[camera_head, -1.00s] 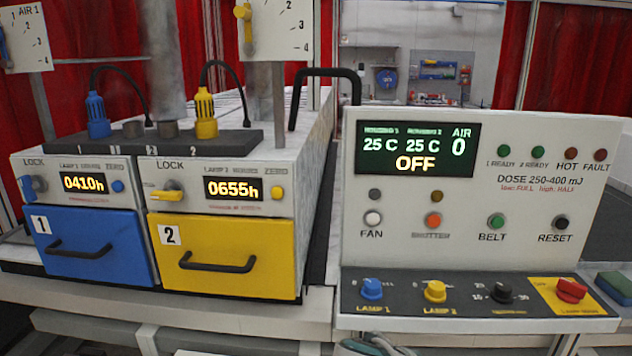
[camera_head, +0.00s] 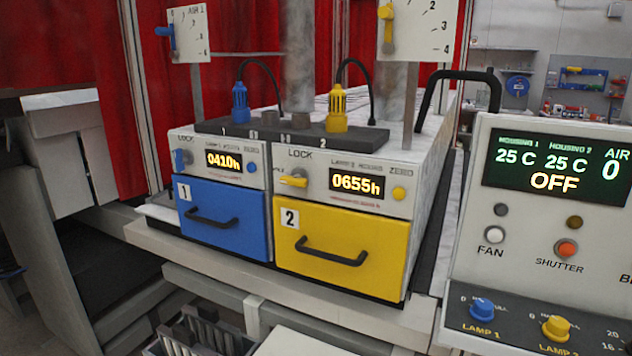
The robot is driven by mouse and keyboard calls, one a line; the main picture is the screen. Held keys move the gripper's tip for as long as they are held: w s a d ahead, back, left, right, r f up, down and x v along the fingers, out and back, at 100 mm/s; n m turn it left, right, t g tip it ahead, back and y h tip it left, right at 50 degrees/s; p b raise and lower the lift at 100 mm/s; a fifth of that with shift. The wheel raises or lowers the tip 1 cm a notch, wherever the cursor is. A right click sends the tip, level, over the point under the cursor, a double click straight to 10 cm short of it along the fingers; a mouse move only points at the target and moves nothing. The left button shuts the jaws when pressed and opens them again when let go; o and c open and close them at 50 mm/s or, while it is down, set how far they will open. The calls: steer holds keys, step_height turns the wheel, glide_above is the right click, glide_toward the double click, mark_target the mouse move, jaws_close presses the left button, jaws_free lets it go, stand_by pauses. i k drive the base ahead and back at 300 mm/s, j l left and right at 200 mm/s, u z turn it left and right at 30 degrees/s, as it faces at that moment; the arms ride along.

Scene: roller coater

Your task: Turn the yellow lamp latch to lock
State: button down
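The yellow lamp latch (camera_head: 293,181) sits on the front panel of the yellow lamp housing, under the word LOCK and left of the 0655h display. Its yellow handle lies about horizontal. The yellow drawer front (camera_head: 340,250), marked 2, is below it and looks closed. The blue latch (camera_head: 182,160) on the blue unit beside it stands about upright. My gripper is not in the current view.
The blue drawer (camera_head: 222,215) is left of the yellow one. A control panel (camera_head: 545,200) reading OFF stands at right. A black curved handle (camera_head: 455,90) rises behind. A slotted rack (camera_head: 200,338) sits below the drawers. Dark machinery (camera_head: 85,230) is at left.

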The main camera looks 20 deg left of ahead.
mark_target(299, 176)
steer(key=u, duration=1.1)
